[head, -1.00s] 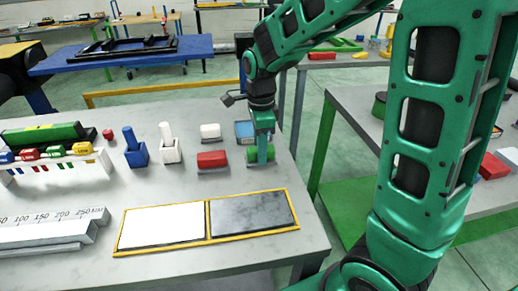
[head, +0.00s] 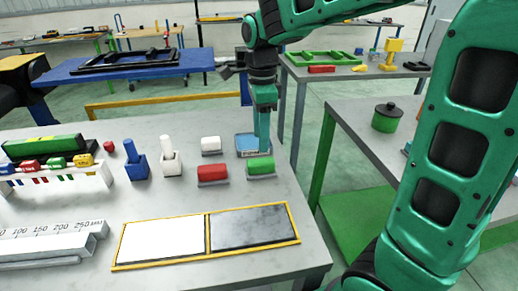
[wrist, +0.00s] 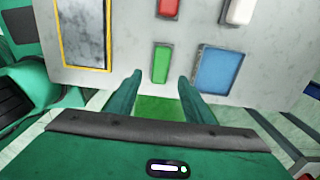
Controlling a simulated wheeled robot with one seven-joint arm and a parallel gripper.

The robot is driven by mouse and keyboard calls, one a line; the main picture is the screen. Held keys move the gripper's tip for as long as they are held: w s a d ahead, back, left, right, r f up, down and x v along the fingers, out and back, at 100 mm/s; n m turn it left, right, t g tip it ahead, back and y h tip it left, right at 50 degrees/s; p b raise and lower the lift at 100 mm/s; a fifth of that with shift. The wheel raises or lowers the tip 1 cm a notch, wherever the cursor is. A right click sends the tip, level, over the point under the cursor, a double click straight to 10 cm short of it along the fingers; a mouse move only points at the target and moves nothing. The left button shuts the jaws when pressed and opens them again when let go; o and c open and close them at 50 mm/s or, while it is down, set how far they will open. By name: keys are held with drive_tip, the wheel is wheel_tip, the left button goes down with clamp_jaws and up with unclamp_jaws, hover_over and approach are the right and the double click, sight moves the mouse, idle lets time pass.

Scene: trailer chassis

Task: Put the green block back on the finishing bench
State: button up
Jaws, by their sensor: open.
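The green block (head: 260,166) lies on a small grey base at the right side of the near grey bench (head: 90,212), beside the red block. It also shows in the wrist view (wrist: 161,64), ahead of the fingers. My gripper (head: 263,150) is above and behind it, over the blue-topped tray (head: 246,142). In the wrist view my gripper (wrist: 160,78) has its two fingers spread apart, with nothing held between them. The block appears apart from the fingers. No label shows which bench is the finishing bench.
A red block (head: 212,172) and a white block (head: 210,144) sit on similar bases to the left. A yellow-framed panel (head: 208,240) lies in front. Blue and white holders stand further left. Another grey bench (head: 360,112) is to the right, across a gap.

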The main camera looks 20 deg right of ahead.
drive_tip(key=s+d+n, duration=0.7)
drive_tip(key=s+d, duration=0.6)
drive_tip(key=s+d+f+n, duration=0.2)
drive_tip(key=s+n, duration=0.1)
drive_tip(key=s, duration=0.3)
drive_tip(key=s+d+f+n, duration=0.2)
drive_tip(key=s+f+n, duration=0.1)
drive_tip(key=s, duration=0.3)
drive_tip(key=shift+s+d+n, duration=0.2)
drive_tip(key=shift+n, duration=0.2)
drive_tip(key=shift+w+f, duration=0.3)
drive_tip(key=shift+w, duration=0.3)
